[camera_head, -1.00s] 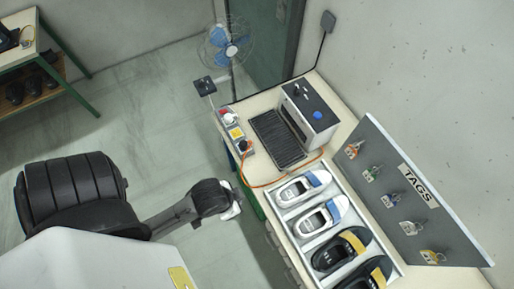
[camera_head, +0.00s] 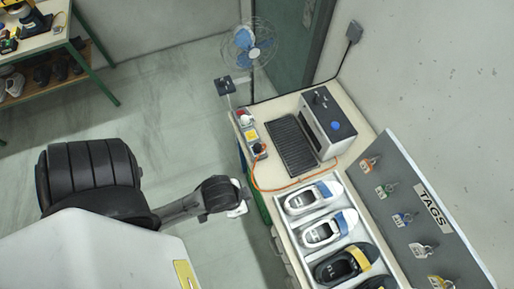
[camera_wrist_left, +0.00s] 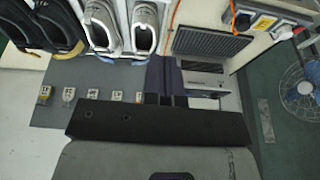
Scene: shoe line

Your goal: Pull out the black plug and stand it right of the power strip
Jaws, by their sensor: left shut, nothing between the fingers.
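The power strip (camera_head: 255,142) lies along the left edge of the bench. The black plug (camera_head: 260,149) sits in its near end, with an orange cable running from it. A yellow square and a white plug (camera_head: 245,119) are further along the strip. In the left wrist view, the black plug (camera_wrist_left: 243,20) and white plug (camera_wrist_left: 284,33) show at the top right. My left gripper (camera_wrist_left: 164,72) is shut and empty, its dark fingers together. In the head view it (camera_head: 239,208) is mostly hidden by my wrist, left of the bench and apart from the strip. My right gripper is not in view.
A black grille mat (camera_head: 293,145) lies right of the strip, with a grey box machine (camera_head: 328,122) beyond. A tray of shoes (camera_head: 300,222) and a tag board (camera_head: 405,215) stand nearer. A fan (camera_head: 248,43) is behind. A narrow bare bench strip lies beside the power strip.

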